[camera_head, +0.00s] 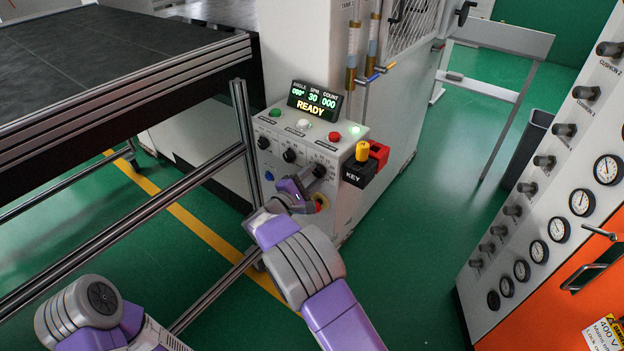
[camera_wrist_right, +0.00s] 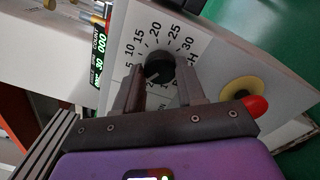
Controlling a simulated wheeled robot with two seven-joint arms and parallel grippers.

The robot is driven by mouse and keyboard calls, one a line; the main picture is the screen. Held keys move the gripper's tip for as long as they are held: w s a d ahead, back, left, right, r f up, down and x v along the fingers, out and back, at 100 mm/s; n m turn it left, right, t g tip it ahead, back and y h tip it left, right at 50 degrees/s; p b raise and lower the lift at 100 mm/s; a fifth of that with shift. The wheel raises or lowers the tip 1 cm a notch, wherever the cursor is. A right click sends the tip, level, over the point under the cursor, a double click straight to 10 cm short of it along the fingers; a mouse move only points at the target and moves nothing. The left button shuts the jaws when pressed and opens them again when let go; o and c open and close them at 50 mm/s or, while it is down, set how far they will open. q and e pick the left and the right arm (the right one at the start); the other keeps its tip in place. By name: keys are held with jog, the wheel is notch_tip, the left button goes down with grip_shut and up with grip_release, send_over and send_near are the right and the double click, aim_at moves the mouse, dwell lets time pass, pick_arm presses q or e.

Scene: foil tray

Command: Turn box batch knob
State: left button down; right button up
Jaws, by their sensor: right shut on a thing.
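The control box (camera_head: 300,143) carries a row of black knobs on its sloped front. The batch knob (camera_wrist_right: 158,70) is black and round, with a printed scale from 5 to 30 around it and a partly covered label ending in "CH". In the head view, the batch knob (camera_head: 319,170) is the rightmost of the row. My right gripper (camera_head: 304,183) is at the box front. In the right wrist view, its two dark fingers (camera_wrist_right: 160,82) are shut on the knob's sides. The knob's pointer mark is hard to read. My left gripper is out of view.
A red and yellow emergency button (camera_wrist_right: 245,95) sits close beside the right finger. A KEY block (camera_head: 359,173) juts from the box's right side. The lit display (camera_head: 315,100) reads READY. Metal rails (camera_head: 200,175) stand left of my arm.

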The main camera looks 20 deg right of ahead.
jog(key=o, duration=1.1)
jog(key=shift+c, duration=0.2)
jog(key=p+v, duration=0.1)
jog(key=v, duration=0.6)
jog(key=shift+s+a+p, duration=0.2)
jog(key=shift+a+p, duration=0.1)
